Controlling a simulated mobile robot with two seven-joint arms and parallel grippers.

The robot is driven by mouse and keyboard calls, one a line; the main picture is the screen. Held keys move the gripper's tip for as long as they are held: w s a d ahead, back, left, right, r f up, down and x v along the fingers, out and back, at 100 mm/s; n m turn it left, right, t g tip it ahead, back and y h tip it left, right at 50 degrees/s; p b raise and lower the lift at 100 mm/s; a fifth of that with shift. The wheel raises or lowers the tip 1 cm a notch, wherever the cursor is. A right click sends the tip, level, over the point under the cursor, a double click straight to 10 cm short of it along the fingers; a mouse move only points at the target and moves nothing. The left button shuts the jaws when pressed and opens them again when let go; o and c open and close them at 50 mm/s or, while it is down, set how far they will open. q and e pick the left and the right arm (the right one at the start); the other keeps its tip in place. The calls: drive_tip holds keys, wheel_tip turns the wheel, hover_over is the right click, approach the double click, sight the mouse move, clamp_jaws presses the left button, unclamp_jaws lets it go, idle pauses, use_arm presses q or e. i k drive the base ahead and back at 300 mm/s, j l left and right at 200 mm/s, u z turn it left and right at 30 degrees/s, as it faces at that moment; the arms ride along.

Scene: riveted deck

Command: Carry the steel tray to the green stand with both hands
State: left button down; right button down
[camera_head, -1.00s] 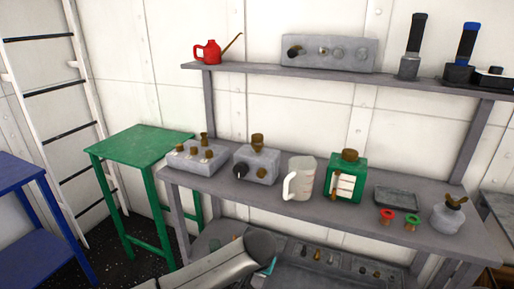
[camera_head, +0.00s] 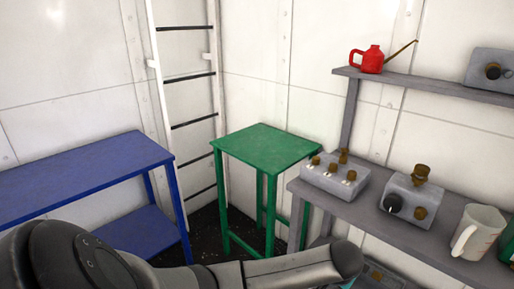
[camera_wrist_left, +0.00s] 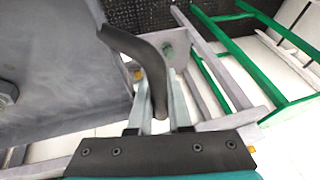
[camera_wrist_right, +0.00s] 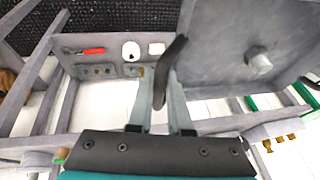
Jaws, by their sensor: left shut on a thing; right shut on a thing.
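The green stand (camera_head: 265,145) is in the middle of the head view, its flat top bare. Its green legs also show in the left wrist view (camera_wrist_left: 222,65). The steel tray is out of the head view. In the left wrist view the grey tray (camera_wrist_left: 60,75) fills the left side, and my left gripper (camera_wrist_left: 160,105) is shut on its dark bent handle. In the right wrist view the tray (camera_wrist_right: 235,40) is at the upper right, and my right gripper (camera_wrist_right: 162,105) is shut on the other dark handle. A round grey knob-like part (camera_wrist_right: 258,62) shows on the tray.
A blue table (camera_head: 90,175) stands left of the stand, with a white ladder (camera_head: 155,90) behind. The grey workbench (camera_head: 345,205) is close on the stand's right, holding switch boxes and a jug (camera_head: 478,232). Dark floor shows between stand and blue table.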

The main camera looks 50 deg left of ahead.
sight(265, 143)
drive_tip(key=k+j, duration=0.1)
drive_tip(key=j, duration=2.2)
drive_tip(key=i+z, duration=0.05)
